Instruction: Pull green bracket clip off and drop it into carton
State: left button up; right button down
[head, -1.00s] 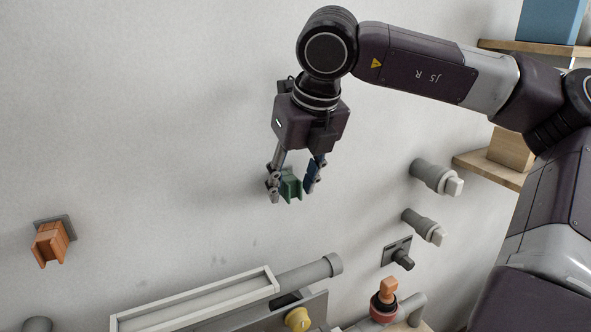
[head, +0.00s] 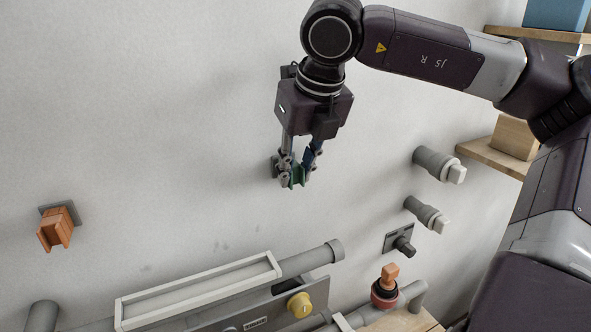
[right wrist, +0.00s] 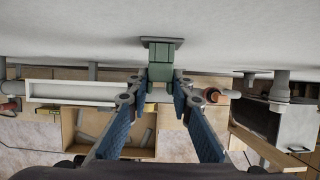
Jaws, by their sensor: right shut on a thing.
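The green bracket clip (right wrist: 160,68) sits on a small grey wall plate (right wrist: 160,41) in the right wrist view. In the head view the clip (head: 298,176) is mostly covered by my fingers, and an edge of its plate (head: 276,167) shows at their left. My right gripper (head: 298,178) is shut on the clip, with a finger on each side of it; its fingertips also show in the right wrist view (right wrist: 160,84). An open tan box (right wrist: 68,133), which looks like the carton, stands below in the right wrist view. My left gripper is not in view.
An orange clip (head: 56,229) is on the wall at left. Grey pipe stubs (head: 436,163) and a black knob (head: 404,245) stick out at right. A white-framed channel (head: 200,290) and yellow knob (head: 299,305) lie below.

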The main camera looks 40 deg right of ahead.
jog(key=shift+s+a+f, duration=0.1)
jog(key=shift+s, duration=0.1)
jog(key=shift+s+b, duration=0.2)
jog(key=shift+b, duration=0.1)
jog(key=shift+s+a+b, duration=0.3)
jog(key=shift+s, duration=0.5)
jog(key=shift+s, duration=0.3)
jog(key=shift+s+a+b, duration=0.3)
jog(key=shift+s+b, duration=0.25)
jog(key=shift+s, duration=0.2)
jog(key=shift+w, duration=0.1)
